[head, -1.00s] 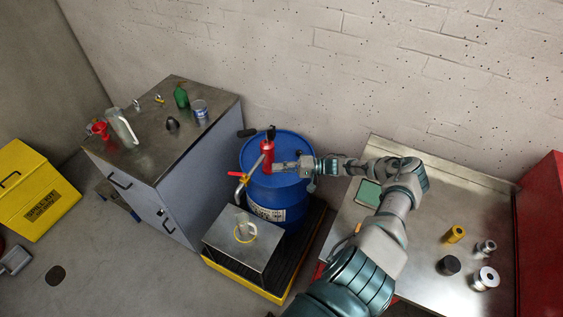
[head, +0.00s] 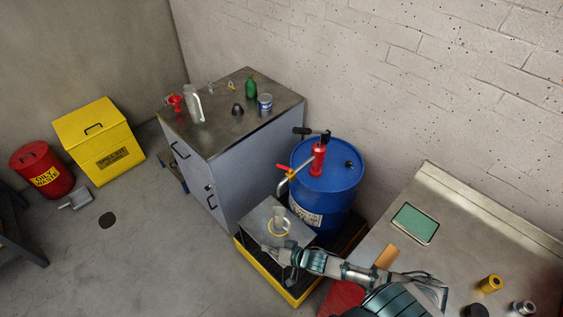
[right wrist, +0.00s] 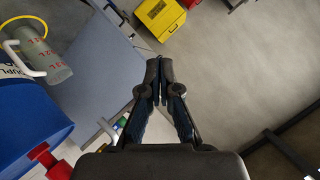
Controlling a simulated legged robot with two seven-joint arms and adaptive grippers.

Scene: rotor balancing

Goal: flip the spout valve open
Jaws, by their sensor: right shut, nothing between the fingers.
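The red hand pump (head: 318,158) stands on top of the blue drum (head: 335,205). Its spout (head: 291,177) reaches left over the drum's rim. My right gripper (head: 270,251) is below and in front of the spout, by the small metal stand, apart from the lever. In the right wrist view the right gripper (right wrist: 155,72) is shut and empty. The drum (right wrist: 30,110) lies to its left there. My left gripper is not in view.
A clear jug (head: 278,222) with a yellow ring stands on the metal stand (head: 255,215), close to my right gripper. The grey cabinet (head: 230,165) is behind and left. A steel bench (head: 455,225) is at the right.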

